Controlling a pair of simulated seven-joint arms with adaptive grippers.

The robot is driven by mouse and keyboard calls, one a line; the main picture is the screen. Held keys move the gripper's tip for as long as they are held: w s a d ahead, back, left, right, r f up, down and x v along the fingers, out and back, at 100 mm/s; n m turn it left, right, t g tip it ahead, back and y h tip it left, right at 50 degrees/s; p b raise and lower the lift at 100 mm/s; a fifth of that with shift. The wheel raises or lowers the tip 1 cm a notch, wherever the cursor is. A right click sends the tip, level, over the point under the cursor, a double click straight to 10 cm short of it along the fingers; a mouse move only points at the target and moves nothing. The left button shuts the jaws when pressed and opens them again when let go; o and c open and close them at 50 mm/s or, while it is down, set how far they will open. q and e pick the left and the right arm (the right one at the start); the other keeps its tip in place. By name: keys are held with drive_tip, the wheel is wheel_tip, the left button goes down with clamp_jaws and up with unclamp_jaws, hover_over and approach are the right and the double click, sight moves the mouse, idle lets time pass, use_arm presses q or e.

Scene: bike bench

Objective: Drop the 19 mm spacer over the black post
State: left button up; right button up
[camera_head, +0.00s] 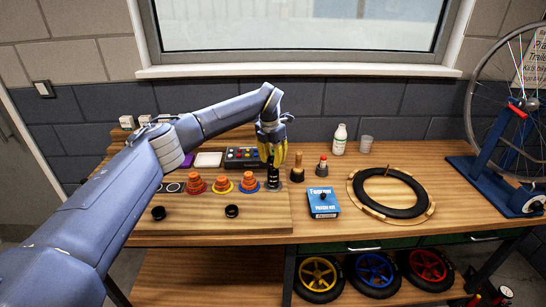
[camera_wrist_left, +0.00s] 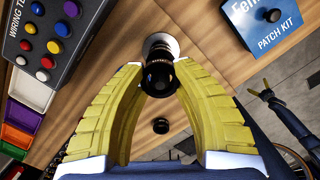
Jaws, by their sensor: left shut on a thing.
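The black post (camera_head: 273,181) stands upright on a pale round base at the board's right end, right of the orange stacked pieces. My left gripper (camera_head: 271,157) is directly above it, fingers pointing down. In the left wrist view the yellow fingertips (camera_wrist_left: 158,82) are closed on a small dark round piece (camera_wrist_left: 158,79), apparently the spacer. It lines up closely with the post and pale base (camera_wrist_left: 161,42) behind it. I cannot tell whether it is around the post or just above it. No size marking is readable.
Orange stacked pieces (camera_head: 221,184) stand left of the post. Two black pieces (camera_head: 158,213) (camera_head: 232,211) lie at the board's front. A button box (camera_head: 242,156) is behind.

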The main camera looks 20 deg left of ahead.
use_arm(q)
drive_tip(key=shift+f, duration=1.4)
drive_tip(key=shift+f, duration=0.15)
drive_tip(key=o, duration=1.1)
drive_tip(key=r, duration=0.4)
drive_tip(key=s+r, duration=0.1)
drive_tip(key=r, duration=0.7)
drive_tip(key=shift+s+a, duration=0.15)
drive_tip(key=shift+a, duration=0.1)
